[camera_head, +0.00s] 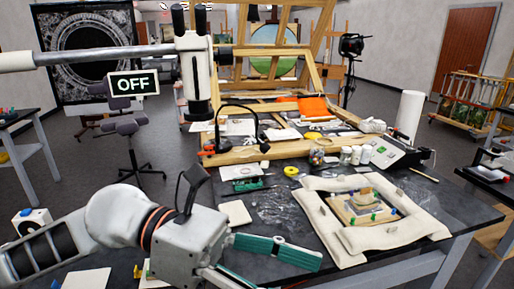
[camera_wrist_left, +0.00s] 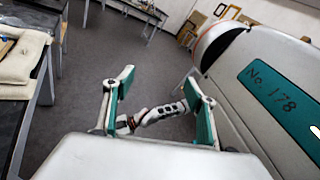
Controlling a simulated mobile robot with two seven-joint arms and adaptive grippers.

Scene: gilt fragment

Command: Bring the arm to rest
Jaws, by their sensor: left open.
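My left arm comes in from the lower left of the head view. Its gripper (camera_head: 285,274) is at the front edge of the dark worktable (camera_head: 285,215), left of the padded frame. The upper green finger shows fully; the other is partly cut off by the picture's bottom edge. My right gripper cannot be made out in either view.
A cream padded frame (camera_head: 341,238) surrounds a gilt fragment (camera_head: 362,207) on the worktable. A microscope (camera_head: 196,75) on a horizontal boom hangs above the table's left side. A stool (camera_head: 130,128) stands behind left. Jars, tools and a yellow tape roll (camera_head: 291,171) clutter the table.

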